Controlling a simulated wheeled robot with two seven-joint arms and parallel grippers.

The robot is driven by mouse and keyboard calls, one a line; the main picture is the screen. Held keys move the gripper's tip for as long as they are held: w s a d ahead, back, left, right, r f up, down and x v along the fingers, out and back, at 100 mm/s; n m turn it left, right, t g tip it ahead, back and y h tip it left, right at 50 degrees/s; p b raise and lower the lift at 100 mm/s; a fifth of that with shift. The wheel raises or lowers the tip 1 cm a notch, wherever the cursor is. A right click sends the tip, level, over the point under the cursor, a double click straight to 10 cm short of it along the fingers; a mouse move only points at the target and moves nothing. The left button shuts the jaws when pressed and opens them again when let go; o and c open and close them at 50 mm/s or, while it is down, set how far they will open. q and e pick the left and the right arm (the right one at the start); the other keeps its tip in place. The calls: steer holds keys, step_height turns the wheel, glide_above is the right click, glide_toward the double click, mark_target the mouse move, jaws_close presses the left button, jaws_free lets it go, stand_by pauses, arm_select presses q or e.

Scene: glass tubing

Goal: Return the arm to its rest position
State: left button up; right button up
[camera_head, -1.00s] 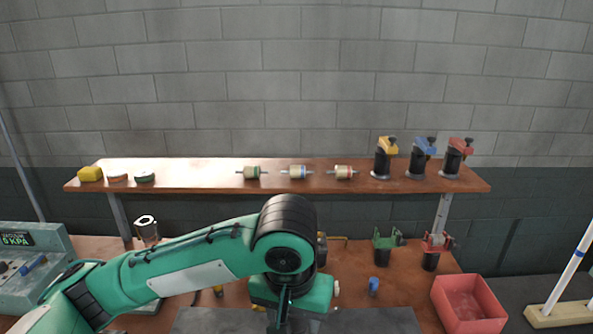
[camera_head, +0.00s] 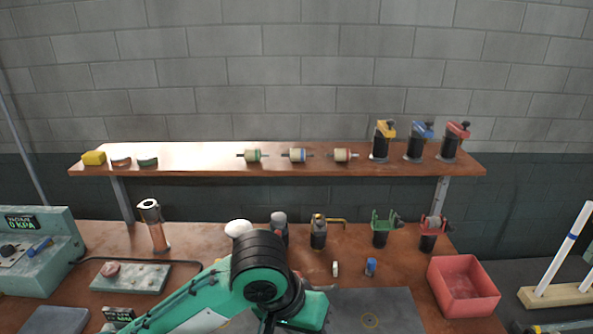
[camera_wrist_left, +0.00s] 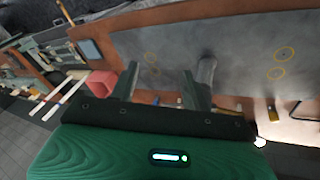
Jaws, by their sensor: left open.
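My left arm (camera_head: 225,290), green with black joints, reaches in from the bottom left of the head view to the bottom middle. In that view its wrist is at the lower edge and the fingertips are out of sight. In the left wrist view my left gripper (camera_wrist_left: 158,84) has its two fingers well apart, with nothing held between them. A grey upright cylinder (camera_wrist_left: 206,68) shows beyond the right-hand finger; I cannot tell what it is. My right gripper is in neither view.
A grey mat (camera_head: 375,308) lies on the wooden bench near the arm. A red bin (camera_head: 463,287) is to the right. Green (camera_head: 381,228) and red (camera_head: 431,232) clamps stand behind. A gauge box (camera_head: 35,250) is at left. A shelf (camera_head: 210,163) holds several tools.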

arm_select(q)
steer(key=s+a+f+n+t+h, duration=0.1)
steer(key=s+a+f, duration=0.1)
steer(key=a+f, duration=0.4)
steer(key=s+a+f+n+t, duration=0.15)
steer(key=a+f, duration=0.25)
steer(key=f, duration=0.5)
steer(key=s+a+f+y, duration=0.35)
steer(key=s+a, duration=0.25)
steer(key=a, duration=0.2)
steer(key=s+a+f+y, duration=0.2)
steer(key=s+a+f, duration=0.2)
steer(key=s+a, duration=0.25)
step_height(320, 180, down, 30)
steer(key=w+g, duration=0.1)
steer(key=s+a+f+g, duration=0.1)
steer(key=s+a+f, duration=0.1)
steer(key=s+f, duration=0.7)
steer(key=s+a+f, duration=0.2)
steer(key=s+f, duration=0.8)
steer(key=f, duration=0.2)
steer(key=shift+s+g, duration=0.25)
steer(key=shift+g, duration=0.1)
